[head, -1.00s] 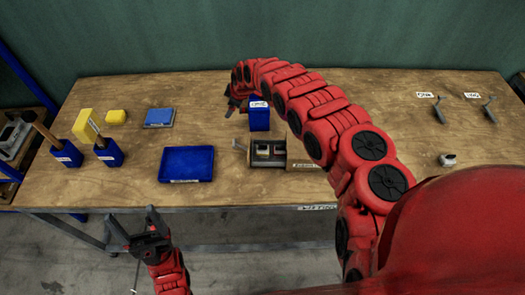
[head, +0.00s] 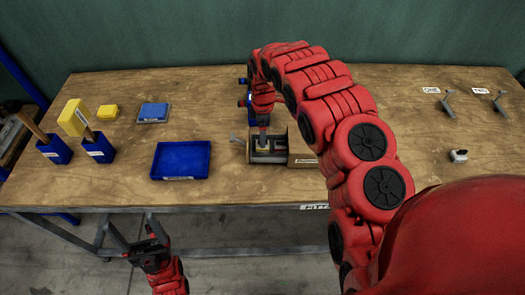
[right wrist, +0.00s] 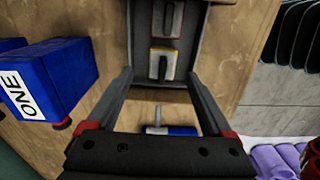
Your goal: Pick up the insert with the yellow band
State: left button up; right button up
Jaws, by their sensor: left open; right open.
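The insert with the yellow band (right wrist: 162,63) is a light block with a dark slot, lying in a grey tray-like holder (right wrist: 202,45) in the right wrist view. A similar insert with a red band (right wrist: 171,18) lies beyond it in the same holder. In the head view the holder (head: 281,158) sits at the middle front of the table, its contents partly hidden. My right gripper (right wrist: 160,74) is open, its fingertips on either side of the yellow-banded insert; contact cannot be told. It also shows above the holder in the head view (head: 263,134). My left gripper (head: 143,234) is open and empty in front of the table edge.
A blue box labelled ONE (right wrist: 55,80) stands beside the right gripper. A blue tray (head: 181,161) lies left of the holder. Blue blocks with handles (head: 100,149) stand further left. A small light piece (head: 459,156) lies at right.

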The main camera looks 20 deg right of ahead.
aim_at(259, 150)
jog(key=shift+f, duration=0.3)
jog(key=shift+f+p, duration=0.35)
jog(key=shift+p, duration=0.25)
jog(key=f+p, duration=0.1)
jog(key=f, duration=0.2)
jog(key=shift+s+a+p, duration=0.2)
jog(key=shift+p, duration=0.2)
jog(key=shift+f, duration=0.8)
jog(key=shift+c, duration=0.2)
grip_shut()
